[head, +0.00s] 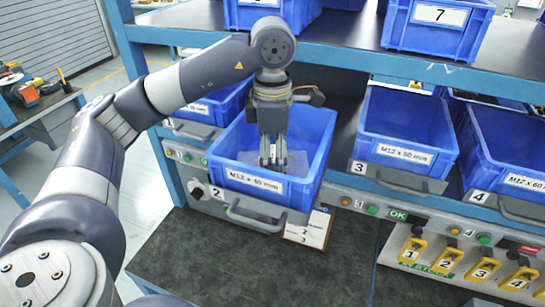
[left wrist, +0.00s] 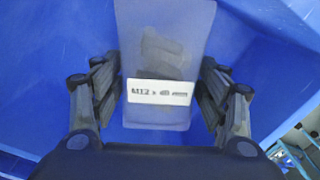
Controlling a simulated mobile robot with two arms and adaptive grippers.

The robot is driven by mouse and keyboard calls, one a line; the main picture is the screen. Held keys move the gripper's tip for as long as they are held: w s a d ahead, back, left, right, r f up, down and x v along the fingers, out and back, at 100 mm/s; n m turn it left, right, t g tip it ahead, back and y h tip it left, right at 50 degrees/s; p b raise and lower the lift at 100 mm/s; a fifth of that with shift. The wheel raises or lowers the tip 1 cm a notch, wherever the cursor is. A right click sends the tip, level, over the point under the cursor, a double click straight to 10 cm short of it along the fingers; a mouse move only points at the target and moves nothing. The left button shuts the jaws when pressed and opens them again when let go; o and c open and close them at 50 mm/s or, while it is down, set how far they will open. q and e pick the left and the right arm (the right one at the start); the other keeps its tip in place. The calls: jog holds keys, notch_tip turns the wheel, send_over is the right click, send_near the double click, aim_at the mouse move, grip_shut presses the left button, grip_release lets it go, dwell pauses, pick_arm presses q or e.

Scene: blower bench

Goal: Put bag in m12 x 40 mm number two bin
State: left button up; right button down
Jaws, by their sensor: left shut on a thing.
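The bag (left wrist: 165,50) is clear plastic with dark contents and a white label starting "M12 x"; the rest of that label is blurred. My left gripper (head: 273,163) is shut on the bag and points down inside the blue number two bin (head: 299,196). In the left wrist view its fingers lie along both sides of the bag. In the head view part of the bag (head: 298,160) shows pale behind the fingers, inside the bin. My right gripper is not in view.
Blue bin three (head: 405,125) and bin four (head: 500,160) stand to the right, with another bin (head: 222,107) at the left. The upper shelf (head: 350,58) with more bins is close behind my wrist. A tag (head: 308,228) hangs below bin two. The dark worktop (head: 230,262) is clear.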

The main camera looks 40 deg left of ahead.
aim_at(273, 154)
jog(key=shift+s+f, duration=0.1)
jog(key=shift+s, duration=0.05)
pick_arm(q)
jog(key=shift+f, duration=0.2)
jog(key=o, duration=1.4)
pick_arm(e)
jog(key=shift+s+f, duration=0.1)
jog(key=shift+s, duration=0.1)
pick_arm(q)
jog(key=shift+r, duration=0.1)
jog(key=shift+r, duration=0.55)
notch_tip(273, 154, up, 11)
jog(key=p, duration=0.1)
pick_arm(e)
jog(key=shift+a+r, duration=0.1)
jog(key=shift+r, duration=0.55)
pick_arm(q)
jog(key=shift+d, duration=0.1)
